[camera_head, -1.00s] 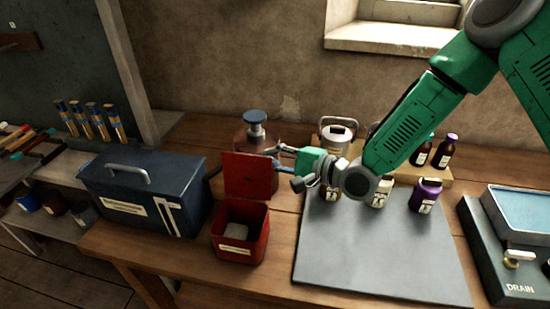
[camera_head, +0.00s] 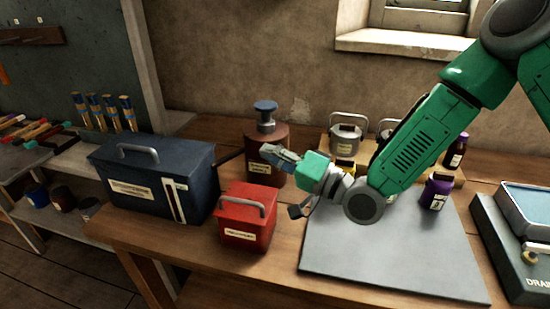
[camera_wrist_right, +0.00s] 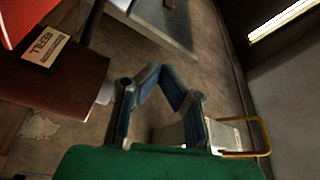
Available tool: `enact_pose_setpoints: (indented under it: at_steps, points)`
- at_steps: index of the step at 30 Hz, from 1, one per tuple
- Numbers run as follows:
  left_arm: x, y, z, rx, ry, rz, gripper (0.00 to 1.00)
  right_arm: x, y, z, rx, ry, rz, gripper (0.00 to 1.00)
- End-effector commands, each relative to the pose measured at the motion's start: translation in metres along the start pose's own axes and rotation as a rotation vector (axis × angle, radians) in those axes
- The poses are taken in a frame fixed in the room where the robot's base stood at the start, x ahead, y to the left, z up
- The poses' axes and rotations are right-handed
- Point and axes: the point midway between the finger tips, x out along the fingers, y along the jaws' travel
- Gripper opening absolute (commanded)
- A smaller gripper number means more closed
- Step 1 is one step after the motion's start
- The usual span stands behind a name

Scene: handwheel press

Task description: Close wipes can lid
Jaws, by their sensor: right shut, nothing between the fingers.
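The red wipes can (camera_head: 247,228) stands on the wooden table, left of the grey mat. Its red lid (camera_head: 246,199) with a grey handle lies flat over the top, so the inside is hidden. My right gripper (camera_head: 275,153) is shut and empty, above and to the right of the can, in front of the brown bottle and apart from the lid. In the right wrist view its blue-grey fingers (camera_wrist_right: 160,72) show with nothing between them. A red surface at that view's top left corner looks like part of the can. My left gripper is not in view.
A dark blue box (camera_head: 150,185) stands left of the can. The brown pump bottle (camera_head: 267,141) stands behind it. The grey mat (camera_head: 385,260) has free room in front; a purple jar (camera_head: 436,193) and a drain basin (camera_head: 520,240) are at the right.

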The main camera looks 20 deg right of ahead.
Motion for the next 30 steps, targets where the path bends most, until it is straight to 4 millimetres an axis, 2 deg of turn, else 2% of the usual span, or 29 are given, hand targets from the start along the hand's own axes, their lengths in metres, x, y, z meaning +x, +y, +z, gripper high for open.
enact_pose_setpoints:
  at_steps: [1, 18, 30]
  points:
    - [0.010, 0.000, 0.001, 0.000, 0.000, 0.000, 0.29, -0.003, 0.003, 0.007, -0.040, -0.002, -0.015, 0.00]
    - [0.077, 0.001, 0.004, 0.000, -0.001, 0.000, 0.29, -0.022, 0.004, 0.059, -0.551, -0.001, -0.194, 0.00]
    - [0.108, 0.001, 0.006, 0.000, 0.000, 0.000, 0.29, -0.030, 0.015, 0.082, -0.812, 0.000, -0.285, 0.00]
